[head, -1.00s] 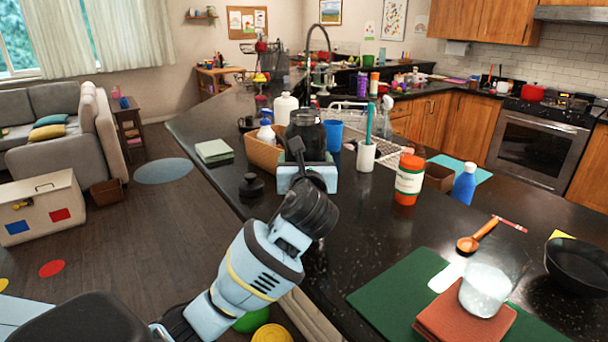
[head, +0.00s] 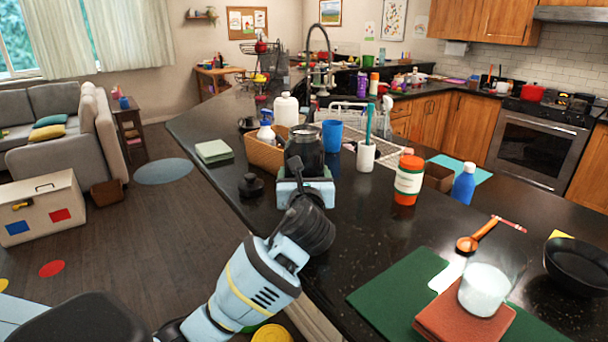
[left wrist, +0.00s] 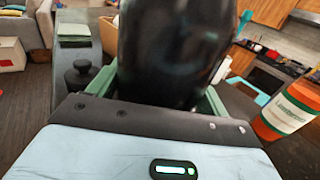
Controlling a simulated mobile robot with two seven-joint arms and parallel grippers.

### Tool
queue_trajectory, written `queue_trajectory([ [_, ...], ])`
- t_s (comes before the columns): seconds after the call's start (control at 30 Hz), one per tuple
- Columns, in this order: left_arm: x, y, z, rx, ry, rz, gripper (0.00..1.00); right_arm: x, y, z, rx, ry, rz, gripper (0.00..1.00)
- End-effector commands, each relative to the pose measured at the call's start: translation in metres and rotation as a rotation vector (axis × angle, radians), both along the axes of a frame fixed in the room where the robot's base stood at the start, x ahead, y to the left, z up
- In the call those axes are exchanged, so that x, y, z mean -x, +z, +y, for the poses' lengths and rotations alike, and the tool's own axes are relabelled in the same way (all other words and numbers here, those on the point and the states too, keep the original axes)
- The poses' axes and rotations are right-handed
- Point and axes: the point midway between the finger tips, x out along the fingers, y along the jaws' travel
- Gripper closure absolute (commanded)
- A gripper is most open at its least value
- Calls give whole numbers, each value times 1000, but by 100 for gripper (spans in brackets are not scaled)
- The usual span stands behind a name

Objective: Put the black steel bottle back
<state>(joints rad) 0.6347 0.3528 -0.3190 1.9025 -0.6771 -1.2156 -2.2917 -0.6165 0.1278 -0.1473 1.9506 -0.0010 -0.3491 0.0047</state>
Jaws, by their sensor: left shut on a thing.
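The black steel bottle (head: 304,146) is dark and glossy and stands about upright in my left gripper (head: 305,181), above the dark counter beside a brown basket. In the left wrist view the bottle (left wrist: 172,45) fills the space between the green fingers of my left gripper (left wrist: 170,85). The gripper is shut on it. The bottle's lower end is hidden by the gripper, so I cannot tell whether it touches the counter. My right gripper is not in view.
The brown basket (head: 264,155) stands just behind the bottle. A small black knobbed object (head: 251,185) is to the left. A blue cup (head: 331,135), a white holder (head: 365,157) and an orange-capped container (head: 408,181) stand to the right. The counter (head: 345,215) between is clear.

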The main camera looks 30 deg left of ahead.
Motion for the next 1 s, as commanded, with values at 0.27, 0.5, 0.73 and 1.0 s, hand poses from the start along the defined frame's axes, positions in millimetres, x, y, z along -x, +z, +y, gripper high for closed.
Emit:
queue_trajectory([
  [0.27,0,0,0,0,0,0,0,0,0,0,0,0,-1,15],
  [0.5,1,2,-1,-1,0,1,0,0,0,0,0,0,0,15],
  [0.73,28,1,-19,1,-3,1,0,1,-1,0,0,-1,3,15],
  [1.0,72,1,-49,1,-4,0,0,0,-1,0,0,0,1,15],
])
